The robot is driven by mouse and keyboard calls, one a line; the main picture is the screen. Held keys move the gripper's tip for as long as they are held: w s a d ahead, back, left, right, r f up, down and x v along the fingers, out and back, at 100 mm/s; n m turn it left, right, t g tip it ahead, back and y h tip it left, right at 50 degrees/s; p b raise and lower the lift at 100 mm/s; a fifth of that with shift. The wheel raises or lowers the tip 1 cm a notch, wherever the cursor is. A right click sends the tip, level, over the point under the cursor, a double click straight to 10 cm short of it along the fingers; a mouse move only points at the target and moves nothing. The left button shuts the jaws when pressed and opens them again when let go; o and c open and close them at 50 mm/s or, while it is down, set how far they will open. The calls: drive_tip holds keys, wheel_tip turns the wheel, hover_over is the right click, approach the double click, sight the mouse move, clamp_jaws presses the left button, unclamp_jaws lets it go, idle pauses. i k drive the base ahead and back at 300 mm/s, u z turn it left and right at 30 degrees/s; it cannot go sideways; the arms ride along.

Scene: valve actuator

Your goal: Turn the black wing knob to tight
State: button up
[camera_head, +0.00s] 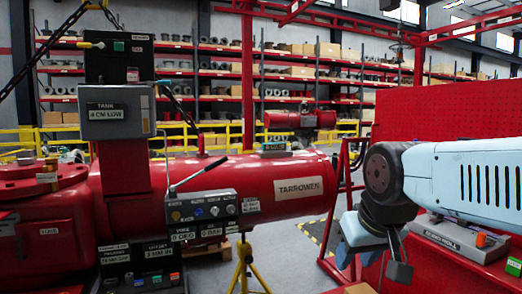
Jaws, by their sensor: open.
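I cannot clearly make out the black wing knob; it is too small to tell from other dark fittings. A dark control panel (187,228) on the front of the red actuator (255,184) carries several small round fittings and a grey lever (199,172) above it. My gripper (372,262) hangs at the right, pointing down, with its fingers spread and nothing seen between them. It is well to the right of the panel and apart from it.
A dark upright box (118,58) stands above the actuator at left. A yellow stand (243,268) is under the red cylinder. A red pegboard (455,130) and a red bench with a grey labelled box (460,240) are at right. Shelves fill the back.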

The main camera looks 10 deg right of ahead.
sight(248, 274)
drive_tip(key=z, duration=0.2)
drive_tip(key=i, duration=0.9)
drive_tip(key=u, duration=0.1)
